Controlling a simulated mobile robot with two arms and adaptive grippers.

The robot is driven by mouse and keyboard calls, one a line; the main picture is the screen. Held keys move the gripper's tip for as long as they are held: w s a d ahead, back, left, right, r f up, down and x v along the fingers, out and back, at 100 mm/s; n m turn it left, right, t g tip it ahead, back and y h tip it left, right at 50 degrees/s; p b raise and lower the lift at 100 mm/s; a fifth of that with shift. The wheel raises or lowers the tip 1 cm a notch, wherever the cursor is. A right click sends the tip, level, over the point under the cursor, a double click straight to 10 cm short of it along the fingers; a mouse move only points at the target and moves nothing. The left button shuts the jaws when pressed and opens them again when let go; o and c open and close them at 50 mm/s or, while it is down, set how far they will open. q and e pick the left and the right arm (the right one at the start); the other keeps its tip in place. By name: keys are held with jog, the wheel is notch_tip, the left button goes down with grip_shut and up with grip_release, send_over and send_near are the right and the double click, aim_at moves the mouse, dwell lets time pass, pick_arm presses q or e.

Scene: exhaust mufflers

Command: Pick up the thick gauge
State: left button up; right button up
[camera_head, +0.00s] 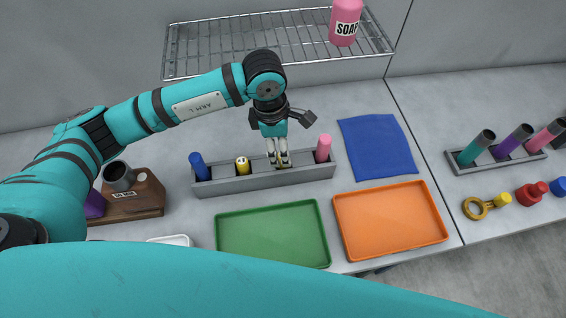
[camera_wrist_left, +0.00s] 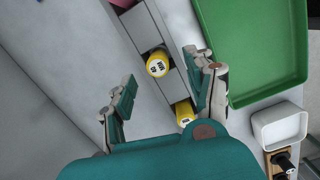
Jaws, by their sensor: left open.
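A grey rack (camera_head: 232,184) on the table holds a blue gauge (camera_head: 199,166), a yellow gauge (camera_head: 242,166) and a pink gauge (camera_head: 323,148). My left gripper (camera_head: 278,158) points down over the rack between that yellow gauge and the pink one. The first yellow gauge (camera_wrist_left: 184,112) shows lower, partly behind a finger. I cannot tell which gauge is the thick one. My right gripper is out of view.
A green tray (camera_head: 272,234) and an orange tray (camera_head: 390,220) lie in front of the rack, with a blue cloth (camera_head: 377,147) at right. A wire shelf (camera_head: 225,45) with a soap bottle (camera_head: 344,20) stands behind. A wooden block (camera_head: 137,203) is at left.

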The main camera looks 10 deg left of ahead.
pick_arm(q)
jog(key=f+p, duration=0.2)
jog(key=f, duration=0.1)
jog(key=shift+w+d+f, duration=0.15)
jog(key=shift+w+f, duration=0.05)
jog(key=shift+f, duration=0.65)
grip_shut()
